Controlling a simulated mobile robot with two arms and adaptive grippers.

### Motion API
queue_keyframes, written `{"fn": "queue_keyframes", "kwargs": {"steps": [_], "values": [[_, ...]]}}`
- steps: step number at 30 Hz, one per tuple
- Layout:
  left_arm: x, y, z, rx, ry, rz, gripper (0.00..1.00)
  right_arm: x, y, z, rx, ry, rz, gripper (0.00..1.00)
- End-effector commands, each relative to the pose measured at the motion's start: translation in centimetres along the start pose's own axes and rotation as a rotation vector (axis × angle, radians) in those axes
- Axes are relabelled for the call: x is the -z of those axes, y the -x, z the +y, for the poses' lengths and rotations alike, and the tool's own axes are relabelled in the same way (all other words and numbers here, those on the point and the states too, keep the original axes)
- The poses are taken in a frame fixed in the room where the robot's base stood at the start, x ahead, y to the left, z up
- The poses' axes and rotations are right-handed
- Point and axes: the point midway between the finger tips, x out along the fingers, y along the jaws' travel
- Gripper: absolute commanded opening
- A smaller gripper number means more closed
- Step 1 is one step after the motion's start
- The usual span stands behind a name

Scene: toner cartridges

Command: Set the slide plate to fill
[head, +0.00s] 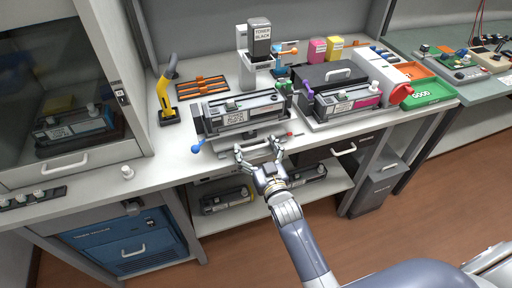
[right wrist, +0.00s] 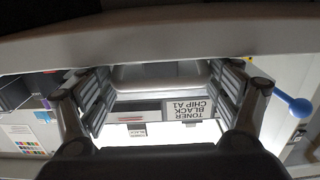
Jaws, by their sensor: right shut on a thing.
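The grey slide plate (head: 228,144) sits at the bench's front edge, below a black toner cartridge (head: 238,112) lying in its cradle. My right gripper (head: 259,150) reaches in from the front, its fingers on either side of the plate's front grip. In the right wrist view, the two fingers are around a grey block-like grip (right wrist: 160,76), and it is shut on that part. The label "TONER BLACK CHIP A1" (right wrist: 187,108) shows upside down behind it. Any fill mark is too small to read. My left gripper is not in view.
A blue-knobbed lever (head: 198,146) and a small red knob (head: 291,134) flank the plate. A black toner bottle (head: 259,38) stands upright behind. A magenta-marked cartridge (head: 345,104) lies to the right, near a green "GOOD" tray (head: 428,92). A yellow-handled tool (head: 167,100) stands left.

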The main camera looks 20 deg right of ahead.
Motion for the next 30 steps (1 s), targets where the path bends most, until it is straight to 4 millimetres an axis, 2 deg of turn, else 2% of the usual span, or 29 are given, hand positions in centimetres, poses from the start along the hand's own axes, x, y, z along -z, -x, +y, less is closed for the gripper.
{"fn": "queue_keyframes", "kwargs": {"steps": [10, 20, 21, 22, 30], "values": [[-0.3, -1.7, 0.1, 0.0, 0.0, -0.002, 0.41, 0.0, -4.4, 0.3, -0.005, 0.004, 0.003, 0.41], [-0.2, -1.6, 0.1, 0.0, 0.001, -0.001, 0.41, 0.1, -4.8, 0.4, -0.006, 0.005, 0.0, 0.41], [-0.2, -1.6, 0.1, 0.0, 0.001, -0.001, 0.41, 0.1, -4.8, 0.4, -0.006, 0.005, 0.0, 0.86], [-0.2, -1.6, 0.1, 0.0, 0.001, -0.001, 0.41, 0.1, -4.8, 0.4, -0.006, 0.006, 0.0, 0.92], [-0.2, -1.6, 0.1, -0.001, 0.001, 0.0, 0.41, 0.0, -4.8, 0.3, -0.004, 0.003, 0.0, 0.92]]}}
